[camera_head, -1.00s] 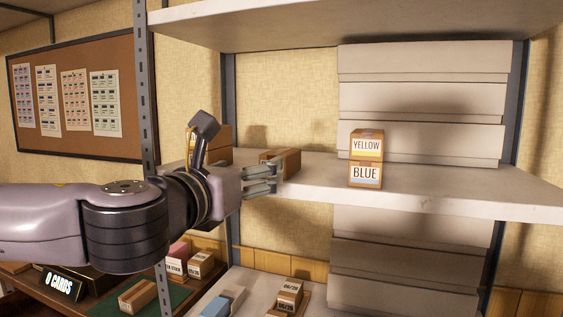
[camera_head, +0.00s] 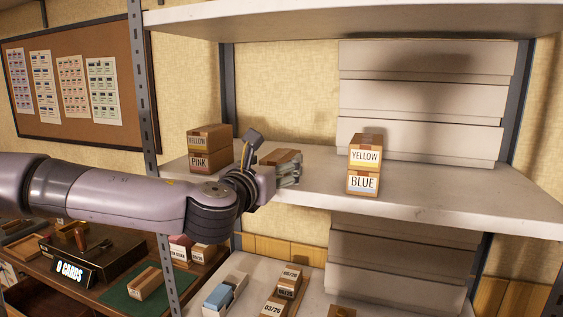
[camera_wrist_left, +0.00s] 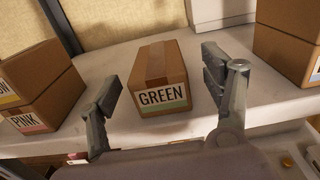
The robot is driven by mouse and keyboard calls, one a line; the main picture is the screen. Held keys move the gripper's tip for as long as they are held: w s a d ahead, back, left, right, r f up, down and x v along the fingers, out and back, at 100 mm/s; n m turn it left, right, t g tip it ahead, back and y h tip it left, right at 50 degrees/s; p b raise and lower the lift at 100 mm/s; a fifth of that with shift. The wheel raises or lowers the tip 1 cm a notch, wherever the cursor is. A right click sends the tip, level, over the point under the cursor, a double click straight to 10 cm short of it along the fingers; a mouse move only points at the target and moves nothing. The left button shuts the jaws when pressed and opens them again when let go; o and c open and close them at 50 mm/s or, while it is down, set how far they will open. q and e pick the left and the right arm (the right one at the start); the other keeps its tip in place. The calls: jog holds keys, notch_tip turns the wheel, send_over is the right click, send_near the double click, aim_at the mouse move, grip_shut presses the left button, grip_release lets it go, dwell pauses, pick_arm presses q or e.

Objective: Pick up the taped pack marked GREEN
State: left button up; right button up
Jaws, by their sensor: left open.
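The pack marked GREEN (camera_wrist_left: 160,82) is a brown taped box with a white label and a green strip, on the shelf in the left wrist view. In the head view a brown pack (camera_head: 281,157) at the same place is partly hidden behind my gripper, its label not readable. My left gripper (camera_head: 289,174) is at the shelf's front edge. In the left wrist view its two fingers (camera_wrist_left: 160,90) are open, one on each side of the GREEN pack, with nothing held. My right gripper is not in view.
Packs marked PINK (camera_head: 209,160) and YELLOW stand stacked to the left on the shelf (camera_head: 430,200). A YELLOW pack (camera_head: 365,156) stands on a BLUE pack (camera_head: 364,183) to the right. Large pale boxes (camera_head: 420,98) are behind. Lower surfaces hold more packs.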

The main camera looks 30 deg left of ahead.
aim_at(280, 155)
pick_arm(q)
jog(key=shift+w+a+r, duration=0.1)
jog(key=shift+w+a, duration=0.05)
jog(key=shift+w, duration=0.2)
jog(key=p+x, duration=0.2)
jog(key=x, duration=0.2)
jog(key=shift+a, duration=0.1)
jog(key=shift+w+f+p, duration=0.25)
jog(key=shift+w+p, duration=0.05)
jog(key=shift+s, duration=0.1)
jog(key=shift+c, duration=0.5)
jog(key=shift+r, duration=0.1)
jog(key=c, duration=1.3)
